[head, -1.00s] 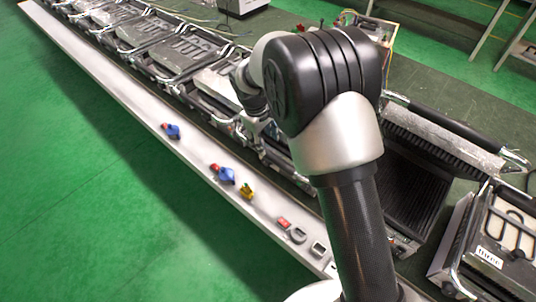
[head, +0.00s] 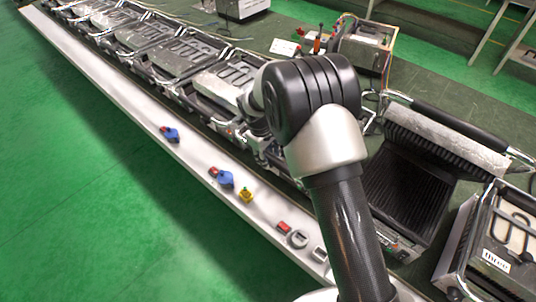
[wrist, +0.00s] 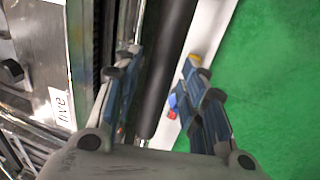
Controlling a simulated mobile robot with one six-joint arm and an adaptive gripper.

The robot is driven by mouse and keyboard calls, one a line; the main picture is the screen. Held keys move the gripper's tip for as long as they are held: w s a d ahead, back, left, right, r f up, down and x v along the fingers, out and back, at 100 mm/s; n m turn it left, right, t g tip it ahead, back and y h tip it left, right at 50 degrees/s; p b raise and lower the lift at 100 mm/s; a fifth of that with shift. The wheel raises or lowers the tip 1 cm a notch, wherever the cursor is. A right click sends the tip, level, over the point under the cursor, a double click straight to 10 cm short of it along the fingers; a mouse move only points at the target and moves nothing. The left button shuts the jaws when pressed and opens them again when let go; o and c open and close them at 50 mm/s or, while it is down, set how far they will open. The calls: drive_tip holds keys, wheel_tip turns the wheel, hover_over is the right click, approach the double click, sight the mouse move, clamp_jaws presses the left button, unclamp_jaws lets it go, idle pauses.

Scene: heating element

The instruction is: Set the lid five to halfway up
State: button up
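In the wrist view a white label reading "five" (wrist: 62,105) is on a metal grill unit at the left. A thick black handle bar (wrist: 172,65) runs lengthwise between the two fingers of my gripper (wrist: 163,65). The fingers are spread, one on each side of the bar, with a visible gap at the right finger; I cannot tell whether the left finger touches it. In the head view my gripper and the front of this unit are hidden behind my arm, so the lid's angle is not clear.
A grill with its ribbed lid (head: 445,145) raised stands right of my arm. A labelled unit (head: 497,258) is at the lower right. More grills (head: 180,58) line the left. A white ledge (head: 120,105) in front carries small coloured parts (head: 222,178). Green floor beyond is clear.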

clamp_jaws()
idle(0.5)
